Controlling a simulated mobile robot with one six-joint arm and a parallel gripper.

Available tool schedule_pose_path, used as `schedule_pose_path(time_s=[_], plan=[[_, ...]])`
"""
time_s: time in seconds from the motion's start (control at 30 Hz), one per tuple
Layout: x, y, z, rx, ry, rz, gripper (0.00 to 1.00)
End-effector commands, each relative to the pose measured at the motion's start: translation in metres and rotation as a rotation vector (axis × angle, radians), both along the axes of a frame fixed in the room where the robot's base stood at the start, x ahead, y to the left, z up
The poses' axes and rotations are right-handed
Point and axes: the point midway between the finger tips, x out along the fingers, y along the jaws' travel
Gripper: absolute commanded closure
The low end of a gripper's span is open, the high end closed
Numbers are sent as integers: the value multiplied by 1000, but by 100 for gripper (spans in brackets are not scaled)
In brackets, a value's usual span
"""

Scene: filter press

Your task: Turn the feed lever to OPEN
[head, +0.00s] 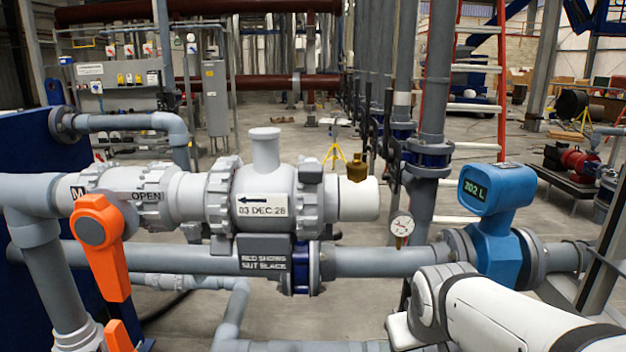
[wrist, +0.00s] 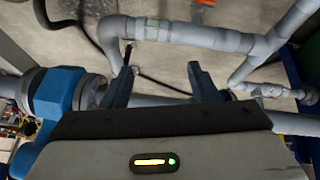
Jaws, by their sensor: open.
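The feed lever (head: 103,245) is an orange handle on a grey round hub at the left of the head view. It hangs down and slightly to the right. The word OPEN (head: 146,196) is on the grey valve body just above and right of it, with a letter M at the left. My gripper (wrist: 160,82) shows in the wrist view with its two dark fingers apart and nothing between them. It is away from the lever; the head view shows only my white arm, at the lower right. A small orange patch (wrist: 204,3) at the wrist view's top edge is too cut off to identify.
A blue meter (head: 490,200) reading 202 L stands on the horizontal pipe (head: 380,262). A dial gauge (head: 402,226) and a brass fitting (head: 357,168) are near the middle. A second orange handle (head: 118,336) is at the lower left. Grey pipes run below the fingers in the wrist view.

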Motion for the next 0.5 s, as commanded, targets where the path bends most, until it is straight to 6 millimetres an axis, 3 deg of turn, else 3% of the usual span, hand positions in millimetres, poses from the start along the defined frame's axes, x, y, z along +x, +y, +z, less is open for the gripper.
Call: schedule_pose_path(time_s=[0.03,0.1,0.23,0.37,0.5], plan=[[-24,7,5,39,65,-37,45],[-51,14,1,84,143,-86,45],[-78,21,-4,126,228,-133,45],[-82,23,-8,131,241,-139,45],[-52,14,-21,74,127,-66,45]])
